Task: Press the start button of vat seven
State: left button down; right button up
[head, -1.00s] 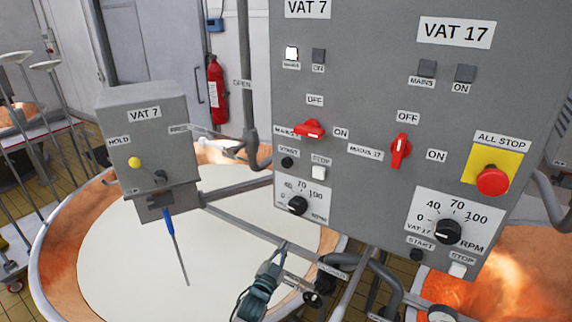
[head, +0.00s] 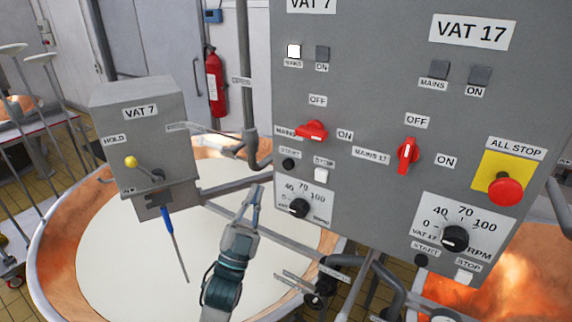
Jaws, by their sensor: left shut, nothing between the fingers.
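The grey control panel (head: 375,90) carries vat 7's controls on its left side. Vat 7's black start button (head: 288,164) sits under its START label, left of the white stop button (head: 321,175). Vat 7's red mains switch (head: 312,131) is turned toward ON, and its white mains lamp (head: 293,51) is lit. The ON lamp (head: 322,54) is dark. My left gripper (head: 256,190) is shut and empty, below and left of the start button and apart from it in the picture. My right gripper is not in view.
Vat 7's speed dial (head: 298,208) is just below its buttons. Vat 17's start button (head: 421,260) and the red all-stop button (head: 505,191) are to the right. A lever box (head: 150,125) and pipes stand at left over the copper vat (head: 60,250) of white liquid.

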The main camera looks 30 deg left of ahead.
aim_at(288, 164)
pick_arm(q)
jog(key=shift+w+d, duration=0.1)
jog(key=shift+w+d+b, duration=0.15)
jog(key=shift+w+d, duration=0.05)
jog(key=shift+w, duration=1.95)
jog(key=shift+w+d+b, duration=0.15)
jog(key=shift+w, duration=2)
jog(key=shift+w, duration=0.1)
jog(key=shift+w+r, duration=0.1)
jog(key=shift+w, duration=0.15)
jog(key=shift+w+d, duration=0.1)
jog(key=shift+w, duration=0.4)
jog(key=shift+s, duration=0.15)
jog(key=shift+s+p, duration=0.35)
jog(key=shift+s, duration=0.4)
